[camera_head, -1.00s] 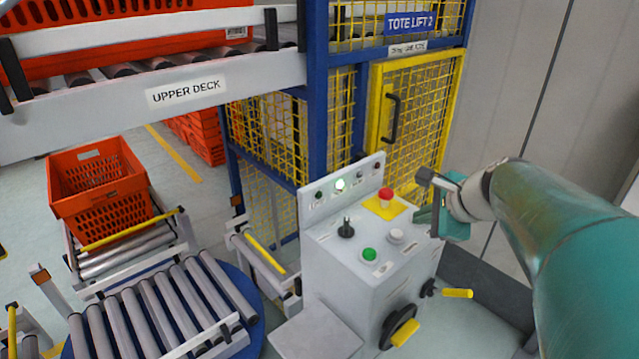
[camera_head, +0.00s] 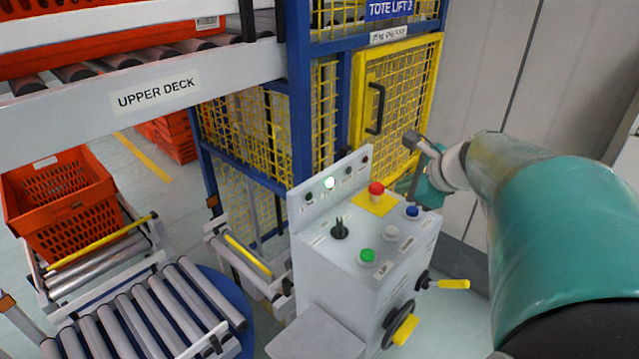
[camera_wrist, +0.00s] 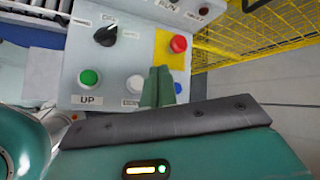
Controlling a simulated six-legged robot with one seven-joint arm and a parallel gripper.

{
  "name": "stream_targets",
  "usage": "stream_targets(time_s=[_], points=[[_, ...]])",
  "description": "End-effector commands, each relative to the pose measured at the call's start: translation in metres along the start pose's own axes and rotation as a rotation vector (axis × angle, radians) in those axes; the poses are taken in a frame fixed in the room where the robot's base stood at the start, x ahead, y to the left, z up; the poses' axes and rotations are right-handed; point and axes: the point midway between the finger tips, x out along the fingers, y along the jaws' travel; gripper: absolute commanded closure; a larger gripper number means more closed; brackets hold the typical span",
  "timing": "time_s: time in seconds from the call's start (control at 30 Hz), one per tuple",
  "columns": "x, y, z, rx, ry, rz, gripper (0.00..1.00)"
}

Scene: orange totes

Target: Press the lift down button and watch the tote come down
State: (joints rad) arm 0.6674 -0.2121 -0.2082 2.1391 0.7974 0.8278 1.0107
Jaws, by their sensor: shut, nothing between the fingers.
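The grey control box (camera_head: 335,270) carries a green button (camera_head: 367,256), a white button (camera_head: 391,233), a blue button (camera_head: 412,211) and a red mushroom button (camera_head: 376,190). In the wrist view, the green button (camera_wrist: 90,78) is labelled UP; the white button (camera_wrist: 135,84) has a label partly hidden by my fingers. My gripper (camera_wrist: 160,72) is shut and empty, over the panel between the white and blue buttons in that view. In the head view my gripper (camera_head: 412,192) is by the panel's right rear edge. The lift (camera_head: 325,130) stands behind; no tote shows clearly inside.
An orange tote (camera_head: 60,205) sits on the lower rollers at left. Another orange tote (camera_head: 90,62) is on the upper deck (camera_head: 210,82). A yellow-handled crank (camera_head: 452,284) sticks out of the box's right side. A yellow mesh door (camera_head: 395,110) stands behind the panel.

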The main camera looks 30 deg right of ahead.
Motion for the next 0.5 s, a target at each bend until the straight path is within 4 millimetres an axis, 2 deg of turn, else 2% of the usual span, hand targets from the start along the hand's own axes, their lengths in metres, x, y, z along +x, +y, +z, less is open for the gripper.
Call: stream_targets(time_s=[0.5], points=[[0.0027, 0.0050, -0.0056, 0.001, -0.001, 0.002, 1.00]])
